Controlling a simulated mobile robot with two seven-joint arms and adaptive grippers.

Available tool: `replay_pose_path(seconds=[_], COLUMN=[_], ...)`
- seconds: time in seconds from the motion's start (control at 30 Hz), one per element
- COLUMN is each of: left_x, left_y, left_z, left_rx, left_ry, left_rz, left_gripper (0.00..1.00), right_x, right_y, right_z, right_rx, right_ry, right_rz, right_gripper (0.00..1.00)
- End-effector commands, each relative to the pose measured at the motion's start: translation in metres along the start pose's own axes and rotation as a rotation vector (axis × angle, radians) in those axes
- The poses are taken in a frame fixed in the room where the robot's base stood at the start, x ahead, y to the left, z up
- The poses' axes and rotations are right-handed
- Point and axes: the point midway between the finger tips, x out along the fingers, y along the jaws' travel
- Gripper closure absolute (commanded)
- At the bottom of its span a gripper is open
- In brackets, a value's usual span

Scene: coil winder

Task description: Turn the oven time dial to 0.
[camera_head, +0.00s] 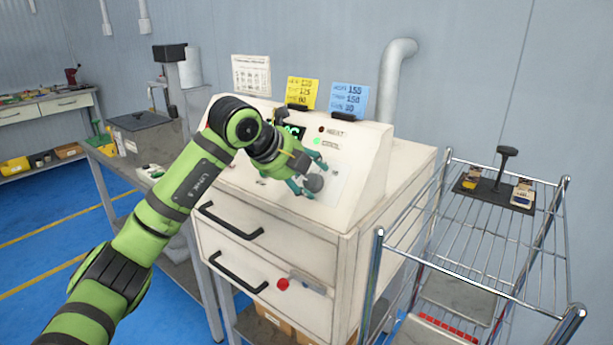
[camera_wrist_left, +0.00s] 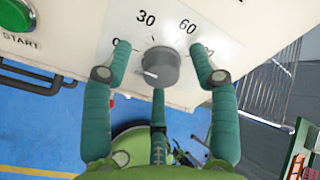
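The oven time dial is a round grey knob (camera_wrist_left: 160,66) on the white panel in the left wrist view. Its white pointer mark faces left and slightly down. Printed labels 30 and 60 show above it; the 0 at left and the last number at right are partly covered by my fingers. In the head view the dial (camera_head: 314,183) sits low on the oven's sloped panel. My left gripper (camera_head: 304,176) is at the dial, its teal fingers spread on either side (camera_wrist_left: 160,50) with visible gaps. A third finger is below the dial. My right gripper is not in view.
The white oven (camera_head: 275,228) has two black drawer handles and a red button. A green START button (camera_wrist_left: 14,14) is left of the dial. A wire rack cart (camera_head: 480,225) stands at right, a grey workbench (camera_head: 112,172) at left. Blue floor is open at lower left.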

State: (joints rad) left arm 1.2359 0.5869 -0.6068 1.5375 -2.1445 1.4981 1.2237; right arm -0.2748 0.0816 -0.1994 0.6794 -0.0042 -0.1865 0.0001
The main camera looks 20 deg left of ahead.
Motion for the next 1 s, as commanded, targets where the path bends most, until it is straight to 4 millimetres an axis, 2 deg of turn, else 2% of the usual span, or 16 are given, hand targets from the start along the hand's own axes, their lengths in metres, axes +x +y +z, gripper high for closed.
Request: replay_pose_path(seconds=[0.13,0.27,0.7,0.83,1.0], left_x=[-0.001,-0.015,-0.102,-0.115,-0.120], left_y=[0.001,0.001,0.001,0.000,0.001], left_z=[-0.001,-0.001,0.001,0.001,0.000], left_rx=[0.001,0.001,0.001,0.000,-0.001], left_ry=[0.003,0.001,-0.003,-0.001,0.000], left_rz=[0.002,0.002,0.000,-0.001,0.000], left_gripper=[0.41,0.41,0.41,0.41,0.41], right_x=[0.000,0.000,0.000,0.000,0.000], right_y=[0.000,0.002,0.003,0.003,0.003], right_z=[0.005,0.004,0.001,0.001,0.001], right_rx=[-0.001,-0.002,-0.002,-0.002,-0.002], right_ry=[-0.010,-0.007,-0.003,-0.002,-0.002], right_rz=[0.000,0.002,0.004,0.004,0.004], right_gripper=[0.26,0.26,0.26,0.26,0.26])
